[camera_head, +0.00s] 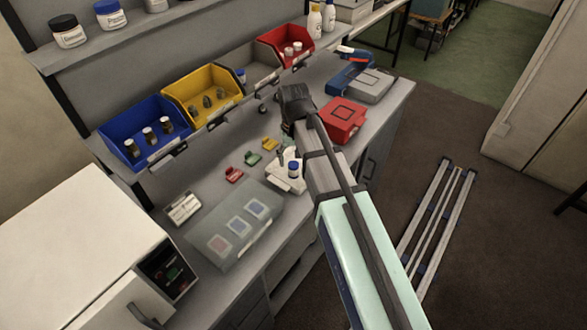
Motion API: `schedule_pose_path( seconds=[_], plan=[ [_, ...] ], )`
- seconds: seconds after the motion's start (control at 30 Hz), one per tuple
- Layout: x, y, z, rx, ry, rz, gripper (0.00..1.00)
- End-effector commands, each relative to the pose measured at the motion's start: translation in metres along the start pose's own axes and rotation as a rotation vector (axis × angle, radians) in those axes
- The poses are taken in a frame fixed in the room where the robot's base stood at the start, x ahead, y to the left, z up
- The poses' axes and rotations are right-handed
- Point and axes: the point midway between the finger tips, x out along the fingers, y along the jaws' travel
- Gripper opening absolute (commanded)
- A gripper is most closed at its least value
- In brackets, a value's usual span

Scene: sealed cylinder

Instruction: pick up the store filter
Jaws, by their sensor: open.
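I cannot tell for sure which item is the store filter. Small upright parts stand in the open bins: several dark ones with pale tops in the blue bin (155,156), several grey-brown ones in the yellow bin (174,100), a blue-topped one at the left of the grey bin (262,72), and some pale ones in the red bin (278,42). My gripper (290,97) is open, a dark shape above the bench in front of the grey and red bins. My arm hides its fingertips and part of the bench.
A white stand with a blue-capped jar (293,170), small red, green and yellow pieces, a grey case (225,250) and a white oven-like box (80,250) are on the bench. A red case (342,121) lies right of my gripper. Jars line the shelf above.

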Motion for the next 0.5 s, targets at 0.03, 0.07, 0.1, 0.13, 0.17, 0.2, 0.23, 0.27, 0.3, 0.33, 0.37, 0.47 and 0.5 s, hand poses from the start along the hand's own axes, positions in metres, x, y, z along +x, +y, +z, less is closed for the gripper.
schedule_pose_path(
  seconds=[0.03,0.07,0.1,0.13,0.17,0.2,0.23,0.27,0.3,0.33,0.37,0.47,0.5],
  plan=[
    [0.002,0.0,0.001,0.0,-0.001,0.0,0.66],
    [0.004,0.0,0.001,0.0,-0.002,0.0,0.66],
    [0.007,0.0,0.001,0.0,-0.003,0.0,0.66],
    [0.009,0.0,0.001,0.0,-0.003,0.0,0.66],
    [0.013,-0.001,0.001,0.0,-0.003,0.0,0.66],
    [0.017,-0.001,0.001,0.0,-0.003,0.0,0.66],
    [0.021,-0.001,0.002,0.0,-0.004,0.0,0.66],
    [0.024,-0.001,0.002,0.0,-0.004,0.0,0.66],
    [0.028,-0.001,0.002,0.0,-0.003,0.0,0.66],
    [0.033,-0.001,0.001,0.0,-0.004,0.0,0.66],
    [0.036,-0.001,0.001,0.0,-0.003,0.0,0.66],
    [0.044,-0.001,0.001,0.0,-0.002,0.0,0.66],
    [0.047,-0.001,0.001,0.0,-0.002,0.0,0.66]
  ],
)
